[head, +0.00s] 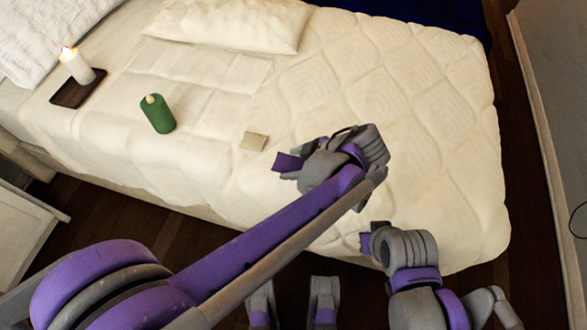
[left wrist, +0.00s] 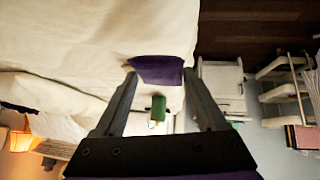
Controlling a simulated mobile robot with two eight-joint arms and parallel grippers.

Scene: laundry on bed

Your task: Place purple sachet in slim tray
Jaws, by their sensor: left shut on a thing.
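The purple sachet (head: 287,162) is held at the tip of my left gripper (head: 290,173), above the bed. In the left wrist view the sachet (left wrist: 157,70) lies across between the two fingertips of the left gripper (left wrist: 157,76). The slim tray (head: 70,97) is dark brown and lies on the bed at the far left, well away from the gripper. A lit white candle (head: 76,66) stands on its upper part. My right gripper (head: 370,243) is low at the bed's near edge; its fingers are too hidden to tell their state.
A small beige sachet (head: 254,141) lies just left of the gripper. A pillow (head: 232,22) is at the back. The right side of the quilt (head: 430,110) is clear.

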